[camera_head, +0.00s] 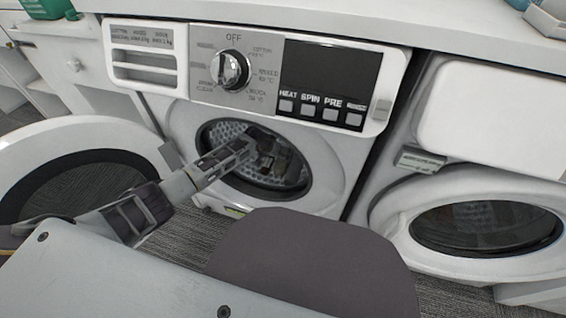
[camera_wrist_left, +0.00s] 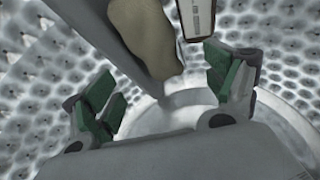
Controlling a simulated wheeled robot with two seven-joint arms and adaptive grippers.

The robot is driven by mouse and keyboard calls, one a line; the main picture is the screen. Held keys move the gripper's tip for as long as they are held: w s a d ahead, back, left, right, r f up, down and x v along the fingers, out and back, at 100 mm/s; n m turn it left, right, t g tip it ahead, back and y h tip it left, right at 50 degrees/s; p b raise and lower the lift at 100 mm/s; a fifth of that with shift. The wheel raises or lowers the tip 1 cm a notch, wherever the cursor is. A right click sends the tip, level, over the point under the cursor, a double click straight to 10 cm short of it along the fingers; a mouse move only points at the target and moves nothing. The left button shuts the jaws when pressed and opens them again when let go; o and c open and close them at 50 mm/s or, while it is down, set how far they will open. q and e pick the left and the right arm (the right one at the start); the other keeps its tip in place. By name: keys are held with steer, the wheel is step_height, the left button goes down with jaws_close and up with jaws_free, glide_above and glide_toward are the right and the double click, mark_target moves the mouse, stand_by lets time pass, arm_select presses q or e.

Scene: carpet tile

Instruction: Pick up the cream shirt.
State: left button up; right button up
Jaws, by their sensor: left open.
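The cream shirt (camera_wrist_left: 148,32), a crumpled beige-tan cloth, shows at the top middle of the left wrist view, inside the perforated drum. It lies against a smooth grey drum rib. My left gripper (camera_wrist_left: 168,92) is open, with its green-padded fingers spread wide and nothing between them. The cloth is beyond the fingertips and apart from them. In the head view my left arm reaches through the open door of the washing machine (camera_head: 232,68), and its gripper (camera_head: 272,152) is inside the drum. There the shirt cannot be told apart. My right gripper is not in view.
A pale object with a dark edge (camera_wrist_left: 197,16) is beside the shirt in the drum. The round door (camera_head: 130,128) stands open at the left. A second machine (camera_head: 490,110) with a shut door stands at the right. A counter (camera_head: 330,14) runs above both.

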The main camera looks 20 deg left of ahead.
mark_target(283, 161)
arm_select(q)
steer(key=shift+b+x, duration=1.8)
steer(key=shift+x, duration=0.55)
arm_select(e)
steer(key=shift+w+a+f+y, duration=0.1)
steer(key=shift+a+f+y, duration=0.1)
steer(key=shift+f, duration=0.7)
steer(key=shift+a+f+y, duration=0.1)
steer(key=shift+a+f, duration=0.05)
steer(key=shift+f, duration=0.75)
arm_select(q)
steer(key=shift+s+d+f, duration=0.1)
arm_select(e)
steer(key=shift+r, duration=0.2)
